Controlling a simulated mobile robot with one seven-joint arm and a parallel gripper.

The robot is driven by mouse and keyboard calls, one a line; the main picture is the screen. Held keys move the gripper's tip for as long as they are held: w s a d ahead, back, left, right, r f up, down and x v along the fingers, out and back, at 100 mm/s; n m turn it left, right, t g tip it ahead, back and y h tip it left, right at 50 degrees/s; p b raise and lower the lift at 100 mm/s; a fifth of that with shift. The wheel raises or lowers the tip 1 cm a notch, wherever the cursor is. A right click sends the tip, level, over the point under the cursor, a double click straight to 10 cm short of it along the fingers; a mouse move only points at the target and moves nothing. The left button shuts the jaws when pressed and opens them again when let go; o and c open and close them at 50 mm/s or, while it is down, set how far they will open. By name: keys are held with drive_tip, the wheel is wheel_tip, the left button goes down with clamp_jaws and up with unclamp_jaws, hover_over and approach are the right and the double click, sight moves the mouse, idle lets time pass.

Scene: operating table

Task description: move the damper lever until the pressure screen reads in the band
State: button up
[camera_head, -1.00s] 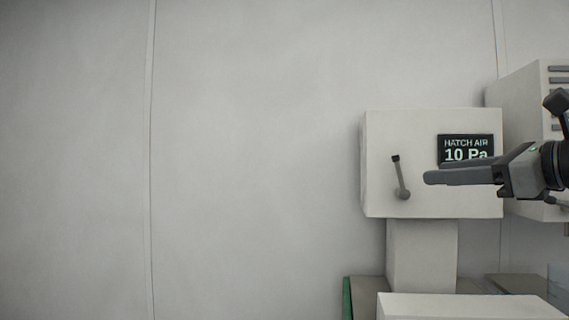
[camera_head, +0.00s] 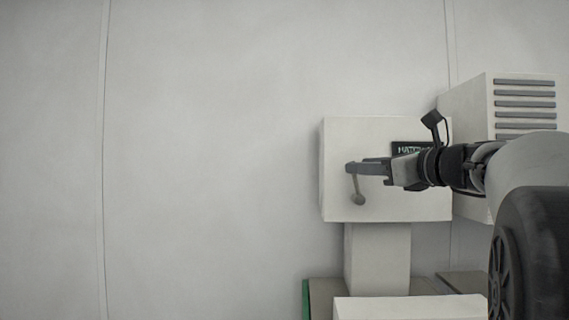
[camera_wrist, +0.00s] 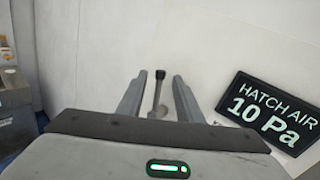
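The damper lever (camera_head: 358,190) is a short grey stick on the front of a white box (camera_head: 335,200), its upper end leaning slightly left of its pivot. The fingers of my gripper (camera_head: 350,168) overlap its top in the head view. In the wrist view my gripper (camera_wrist: 157,86) is open, and the lever's dark tip (camera_wrist: 160,74) shows between the two fingers with a gap on each side. The pressure screen (camera_wrist: 270,112) reads "HATCH AIR 10 Pa" in the wrist view. In the head view my arm hides most of the screen (camera_head: 405,148).
A white cabinet with grey slats (camera_head: 524,107) stands to the right, behind my arm. A white pedestal (camera_head: 375,250) is below the box, with a pale block (camera_head: 410,308) in front. The wall to the left is bare.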

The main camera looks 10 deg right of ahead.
drive_tip(key=shift+x, duration=1.15)
clamp_jaws()
drive_tip(key=d+m+t, duration=0.1)
drive_tip(key=d+m+t+b, duration=0.1)
drive_tip(key=m, duration=0.1)
drive_tip(key=shift+s+d+f+b, duration=0.1)
drive_tip(key=shift+s+d+b, duration=0.1)
drive_tip(key=shift+s+b, duration=0.15)
